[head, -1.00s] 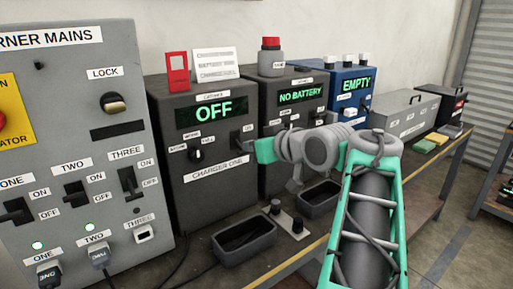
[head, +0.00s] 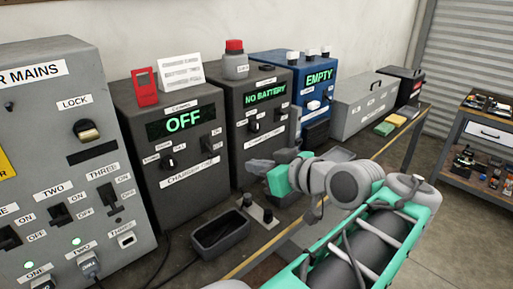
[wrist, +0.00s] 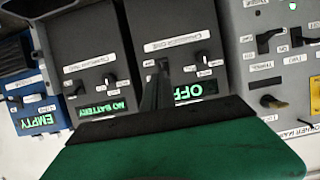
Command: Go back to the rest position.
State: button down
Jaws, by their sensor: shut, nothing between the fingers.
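My gripper (head: 262,166) is at the end of my teal and grey arm in the head view. It is in the air in front of the chargers, touching nothing. Its fingers (wrist: 158,88) show in the wrist view, shut and empty. Charger one (head: 190,178) is the dark box whose green display reads OFF. The dark charger to its right (head: 268,142) reads NO BATTERY. Both chargers also show upside down in the wrist view (wrist: 185,28).
The grey mains panel (head: 85,130) stands at the left. A blue unit (head: 290,68) reads EMPTY. A dark tray (head: 220,236) lies on the bench in front. A grey case (head: 365,108) stands further right, and a second bench (head: 470,185) stands beyond an open floor.

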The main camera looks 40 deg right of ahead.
jog(key=shift+s, duration=0.15)
dwell(0.3)
jog(key=a+f+g, duration=0.3)
jog(key=a+f, duration=0.2)
jog(key=f, duration=0.1)
jog(key=a+f+g, duration=0.3)
jog(key=a+f, duration=0.2)
jog(key=f, duration=0.2)
jog(key=a+f+g, duration=0.3)
jog(key=a+f, duration=0.2)
jog(key=f, duration=0.1)
jog(key=shift+a+f+y, duration=0.25)
jog(key=shift+f+y, duration=0.05)
jog(key=s+a+f+g+h, duration=0.2)
jog(key=s+a+f+g, duration=0.15)
jog(key=s, duration=0.25)
notch_tip(320, 180, up, 11)
jog(key=w+t+p, duration=0.2)
jog(key=p, duration=0.5)
jog(key=shift+w+d+f+m+p, duration=0.2)
jog(key=shift+w+d+m+p, duration=0.05)
jog(key=shift+w+m+p, duration=0.15)
